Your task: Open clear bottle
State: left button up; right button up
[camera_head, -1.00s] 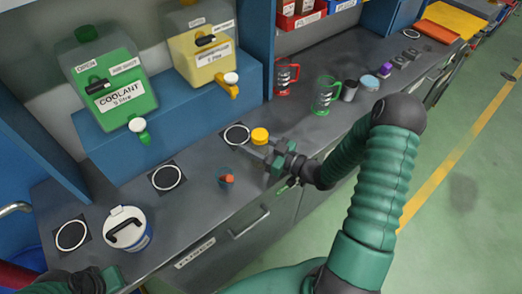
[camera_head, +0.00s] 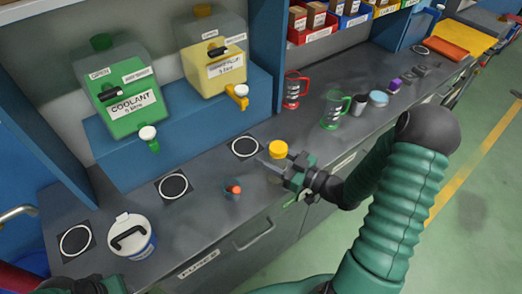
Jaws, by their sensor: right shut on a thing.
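A yellow cap (camera_head: 278,149) shows at the counter's front half, at the tips of my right gripper (camera_head: 275,164). It seems to top the clear bottle, whose body I cannot make out behind the fingers. My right gripper comes in from the right and is shut on the bottle below the cap. I cannot tell whether the bottle touches the counter. Only part of my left gripper (camera_head: 88,285) shows at the lower left edge; its fingers are not clear.
Ringed pads (camera_head: 174,187) mark the counter. Red (camera_head: 293,90) and green (camera_head: 335,110) mugs stand behind; coolant tank (camera_head: 128,112) on the blue step.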

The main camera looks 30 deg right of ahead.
jog(key=s+d+r+p, duration=0.1)
jog(key=s, duration=1)
jog(key=shift+s+p, duration=0.3)
jog(key=shift+s, duration=0.05)
jog(key=o, duration=0.7)
grip_shut()
